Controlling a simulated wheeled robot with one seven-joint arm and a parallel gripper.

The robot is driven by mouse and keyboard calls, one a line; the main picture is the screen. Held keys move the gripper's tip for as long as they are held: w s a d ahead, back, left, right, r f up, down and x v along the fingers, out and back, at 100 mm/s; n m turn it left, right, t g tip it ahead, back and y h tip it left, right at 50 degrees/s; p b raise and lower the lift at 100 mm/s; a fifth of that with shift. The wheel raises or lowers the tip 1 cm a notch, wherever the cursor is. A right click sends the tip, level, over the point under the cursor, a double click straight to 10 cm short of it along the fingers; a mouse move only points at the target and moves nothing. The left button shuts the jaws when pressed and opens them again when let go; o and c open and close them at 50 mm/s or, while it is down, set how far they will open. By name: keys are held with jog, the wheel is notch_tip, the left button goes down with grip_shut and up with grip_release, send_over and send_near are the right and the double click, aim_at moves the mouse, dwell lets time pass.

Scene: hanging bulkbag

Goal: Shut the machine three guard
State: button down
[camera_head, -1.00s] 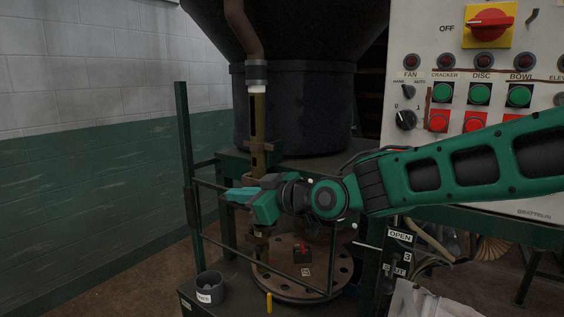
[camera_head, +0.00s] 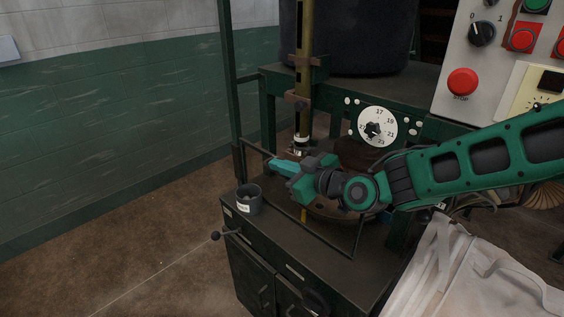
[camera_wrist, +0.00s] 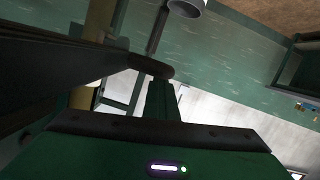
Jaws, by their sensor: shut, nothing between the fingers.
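The guard looks like a frame of thin dark bars (camera_head: 320,241) hung on a tall dark green post (camera_head: 229,80) at the left. In the head view it reaches across the front of the machine over the dark cabinet top, with an upright bar at its right end. I cannot tell whether it is fully shut. My gripper (camera_head: 275,165) is shut and empty, beside the guard's upper bar near the post. Contact is unclear. In the wrist view its green fingers (camera_wrist: 162,100) are close to a dark rounded bar (camera_wrist: 150,68). My forearm and wrist hide part of the guard and round plate.
A grey cup (camera_head: 249,200) stands on the cabinet's left front corner (camera_head: 262,236). A brass-coloured column (camera_head: 304,80) and a numbered dial (camera_head: 376,127) are behind my gripper. A control panel (camera_head: 505,75) stands at right, a pale bag (camera_head: 465,275) below. Floor at left is clear.

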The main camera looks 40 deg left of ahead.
jog(key=shift+d+f, duration=0.2)
jog(key=shift+f, duration=0.45)
jog(key=shift+r, duration=0.4)
jog(key=s+d+r, duration=0.2)
jog(key=d+r, duration=0.4)
jog(key=d, duration=0.3)
jog(key=shift+s+r, duration=0.35)
